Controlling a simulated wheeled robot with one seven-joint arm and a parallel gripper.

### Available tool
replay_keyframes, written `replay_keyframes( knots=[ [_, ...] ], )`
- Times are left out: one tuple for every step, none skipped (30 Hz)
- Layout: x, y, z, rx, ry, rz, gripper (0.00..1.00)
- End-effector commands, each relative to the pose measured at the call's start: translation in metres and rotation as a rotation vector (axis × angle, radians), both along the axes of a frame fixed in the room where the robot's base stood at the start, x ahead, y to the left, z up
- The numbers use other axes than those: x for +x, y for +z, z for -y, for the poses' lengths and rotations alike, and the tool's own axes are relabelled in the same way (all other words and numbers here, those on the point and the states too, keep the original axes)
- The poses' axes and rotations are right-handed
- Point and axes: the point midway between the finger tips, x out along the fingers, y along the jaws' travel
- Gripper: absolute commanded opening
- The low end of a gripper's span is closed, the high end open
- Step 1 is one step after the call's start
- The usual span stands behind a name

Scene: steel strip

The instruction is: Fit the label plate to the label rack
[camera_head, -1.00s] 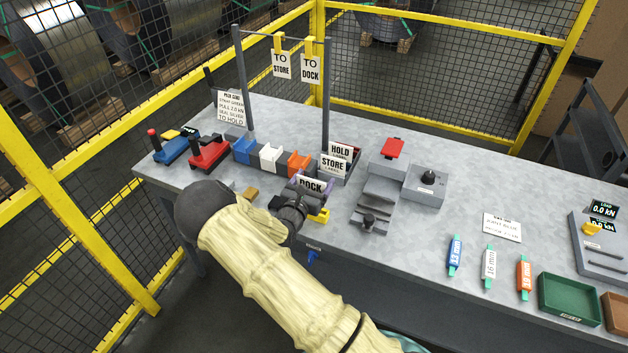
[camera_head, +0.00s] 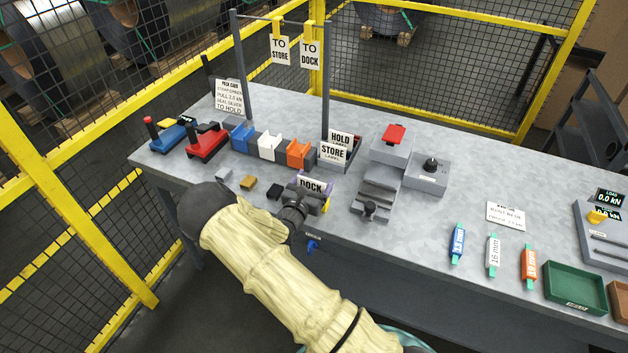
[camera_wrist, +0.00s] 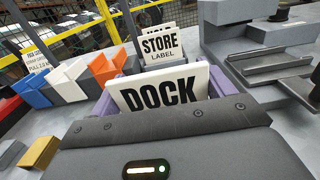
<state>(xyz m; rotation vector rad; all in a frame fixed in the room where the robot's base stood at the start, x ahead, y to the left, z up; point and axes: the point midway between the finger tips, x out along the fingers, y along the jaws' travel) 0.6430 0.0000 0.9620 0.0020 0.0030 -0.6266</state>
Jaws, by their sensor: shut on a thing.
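The label plate, a white plate reading DOCK (camera_head: 311,186), is in my gripper (camera_head: 305,200) above the front part of the bench. In the wrist view the DOCK plate (camera_wrist: 160,91) faces me, close to upright, with purple parts at both sides; its lower edge is hidden behind my gripper's body. The label rack (camera_head: 349,163) stands just behind it, a dark holder with upright STORE (camera_head: 333,153) and HOLD (camera_head: 341,138) plates. The rack's STORE plate (camera_wrist: 161,45) also shows past the DOCK plate in the wrist view. The DOCK plate looks apart from the rack.
Blue, white and orange blocks (camera_head: 271,146) stand left of the rack. A grey fixture (camera_head: 377,194) stands close on the right. Two posts with a crossbar (camera_head: 326,80) carry hanging TO STORE and TO DOCK signs.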

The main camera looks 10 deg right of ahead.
Motion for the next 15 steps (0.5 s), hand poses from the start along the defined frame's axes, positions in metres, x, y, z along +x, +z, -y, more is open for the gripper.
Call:
replay_keyframes(
  knots=[
    [0.0000, -0.0030, -0.0002, 0.000, 0.000, 0.000, 0.60],
    [0.0000, -0.0037, -0.0002, 0.000, 0.000, 0.000, 0.60],
    [0.0001, -0.0044, -0.0005, 0.000, 0.001, 0.000, 0.60],
    [0.0001, -0.0047, -0.0008, 0.000, 0.002, 0.000, 0.60],
    [0.0001, -0.0049, -0.0008, 0.000, 0.002, 0.000, 0.60],
    [0.0001, -0.0050, -0.0009, 0.000, 0.002, 0.000, 0.60],
    [0.0001, -0.0050, -0.0008, 0.000, 0.002, 0.000, 0.60],
    [0.0000, -0.0049, -0.0006, 0.000, 0.001, 0.000, 0.60],
    [0.0001, -0.0048, -0.0002, 0.000, 0.001, 0.000, 0.60],
    [0.0000, -0.0048, -0.0001, 0.000, 0.000, 0.000, 0.60],
    [0.0000, -0.0048, -0.0001, 0.000, 0.000, 0.000, 0.60],
    [0.0001, -0.0047, 0.0000, 0.000, 0.000, 0.000, 0.60],
    [0.0001, -0.0047, 0.0000, 0.000, 0.000, 0.000, 0.60],
    [0.0001, -0.0047, 0.0000, 0.000, 0.000, 0.000, 0.87],
    [0.0001, -0.0047, 0.0000, 0.000, 0.000, 0.000, 0.95]
  ],
)
